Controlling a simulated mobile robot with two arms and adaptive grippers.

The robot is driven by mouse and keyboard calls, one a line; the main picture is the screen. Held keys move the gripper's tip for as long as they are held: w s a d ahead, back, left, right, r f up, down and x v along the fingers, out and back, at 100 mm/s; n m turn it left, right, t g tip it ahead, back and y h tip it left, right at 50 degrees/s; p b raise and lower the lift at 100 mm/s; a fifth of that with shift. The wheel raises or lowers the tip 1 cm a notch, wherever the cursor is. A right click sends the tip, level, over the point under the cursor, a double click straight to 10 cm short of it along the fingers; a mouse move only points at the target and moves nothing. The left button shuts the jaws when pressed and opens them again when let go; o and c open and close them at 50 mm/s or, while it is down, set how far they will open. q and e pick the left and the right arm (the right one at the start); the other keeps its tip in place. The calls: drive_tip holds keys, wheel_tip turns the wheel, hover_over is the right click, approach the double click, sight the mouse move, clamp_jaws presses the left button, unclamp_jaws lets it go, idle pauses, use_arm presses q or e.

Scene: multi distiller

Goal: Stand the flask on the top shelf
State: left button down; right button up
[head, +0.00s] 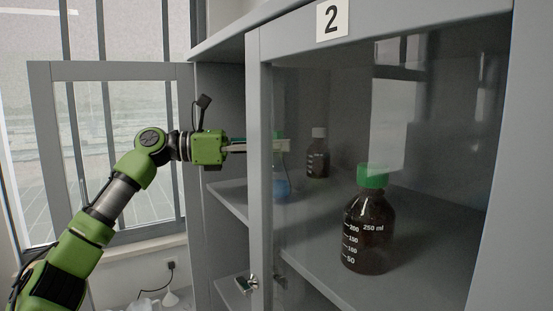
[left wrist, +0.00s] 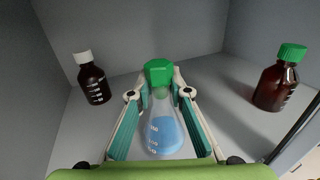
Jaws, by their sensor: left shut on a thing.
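The flask (left wrist: 164,133) is clear with blue liquid and a green cap (left wrist: 158,72). In the left wrist view it stands between the fingers of my left gripper (left wrist: 160,100), which is shut on it near the neck. In the head view the flask (head: 281,184) shows through the cabinet's glass door, over the upper visible shelf (head: 232,199). Whether its base touches the shelf I cannot tell. My left gripper (head: 262,145) reaches in through the open left side of the cabinet, its tips partly behind the door frame. My right gripper is not in view.
A brown bottle with a green cap (head: 369,225) stands at the right behind the glass door (head: 420,160). A brown bottle with a white cap (head: 318,157) stands further back. The other door (head: 40,150) is swung open at the left. The door frame post (head: 259,190) stands close to the arm.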

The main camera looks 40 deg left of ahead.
use_arm(q)
drive_tip(key=shift+f, duration=0.65)
drive_tip(key=shift+w+f, duration=0.15)
drive_tip(key=shift+w, duration=0.05)
drive_tip(key=shift+f, duration=0.2)
drive_tip(key=c, duration=1.9)
unclamp_jaws()
